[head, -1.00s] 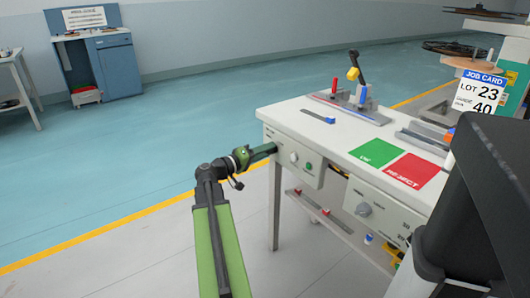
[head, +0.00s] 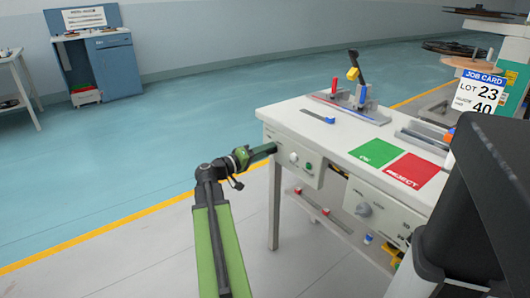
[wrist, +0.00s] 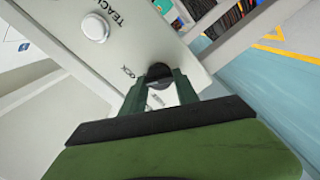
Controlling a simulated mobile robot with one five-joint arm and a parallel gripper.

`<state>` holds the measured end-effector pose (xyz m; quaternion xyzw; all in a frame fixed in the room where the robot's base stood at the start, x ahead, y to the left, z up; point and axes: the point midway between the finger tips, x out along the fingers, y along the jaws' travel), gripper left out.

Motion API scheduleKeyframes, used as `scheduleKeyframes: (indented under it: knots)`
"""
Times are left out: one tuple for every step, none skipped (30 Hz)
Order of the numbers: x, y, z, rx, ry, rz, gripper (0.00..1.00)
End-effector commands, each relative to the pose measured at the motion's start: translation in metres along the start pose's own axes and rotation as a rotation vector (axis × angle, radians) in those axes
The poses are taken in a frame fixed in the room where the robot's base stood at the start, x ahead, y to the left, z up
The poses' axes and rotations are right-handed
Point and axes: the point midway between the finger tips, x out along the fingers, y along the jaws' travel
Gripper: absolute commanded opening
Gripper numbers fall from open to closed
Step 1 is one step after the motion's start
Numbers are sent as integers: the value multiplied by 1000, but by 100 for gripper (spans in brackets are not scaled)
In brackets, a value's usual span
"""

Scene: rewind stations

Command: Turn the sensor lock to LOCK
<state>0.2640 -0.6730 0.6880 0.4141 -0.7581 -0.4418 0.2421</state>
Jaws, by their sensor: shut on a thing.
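The sensor lock is a dark round knob (wrist: 159,72) on a pale control panel (wrist: 60,30), with what reads as LOCK printed beside it. My gripper (wrist: 160,88) is shut on this knob, one dark green finger on each side. Most of the knob is hidden by the fingers, and I cannot tell which way it points. In the head view my gripper (head: 272,148) reaches the left end of the panel on the bench front (head: 280,138), and hides the knob there.
A white round control (wrist: 95,27) marked TEACH sits near the lock. A green button (head: 309,166) is further right on the panel. The bench top holds a green OK pad (head: 374,152) and a red REJECT pad (head: 408,170). The floor left of the bench is clear.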

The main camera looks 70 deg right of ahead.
Motion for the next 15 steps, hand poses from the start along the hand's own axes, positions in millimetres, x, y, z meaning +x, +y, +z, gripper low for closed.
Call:
scheduleKeyframes:
  knots:
    - [-1,-2,1,3,-4,-5,0]
    - [-1,-2,2,3,-4,-5,0]
    - [-1,-2,2,3,-4,-5,0]
    - [-1,-2,2,3,-4,-5,0]
    - [-1,-2,2,3,-4,-5,39]
    - [-1,-2,2,3,-4,-5,44]
    - [-1,-2,1,2,-4,-5,48]
    - [-1,-2,1,2,-4,-4,52]
    - [-1,-1,1,2,-3,-4,57]
    - [-1,-1,1,2,-3,-4,57]
    - [-1,-1,1,2,-3,-3,57]
    - [-1,-1,1,2,-3,-3,57]
    - [-1,-1,1,1,-3,-3,57]
    - [-1,-1,1,1,-3,-2,57]
    - [-1,-1,1,1,-2,-2,57]
